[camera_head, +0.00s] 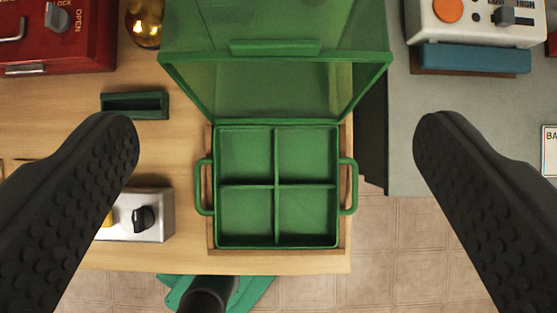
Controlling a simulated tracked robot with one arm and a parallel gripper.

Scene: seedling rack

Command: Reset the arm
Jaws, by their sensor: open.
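My gripper (275,150) shows as two black, studded fingers, one on each side of the view. They are wide apart with nothing between them. Below them is a green seedling tray (276,186) with four empty compartments and a handle on each side. Its green lid (277,85) is hinged at the back and stands open. The tray sits on a wooden base at the front right of the wooden table (130,258).
A red box (85,40) marked OPEN, a brass object (144,22), a small green holder (135,105) and a grey switch box (155,215) are on the table's left. A white device (475,22) and blue block (475,58) are on the grey surface (440,130). Tiled floor (385,240) lies in front.

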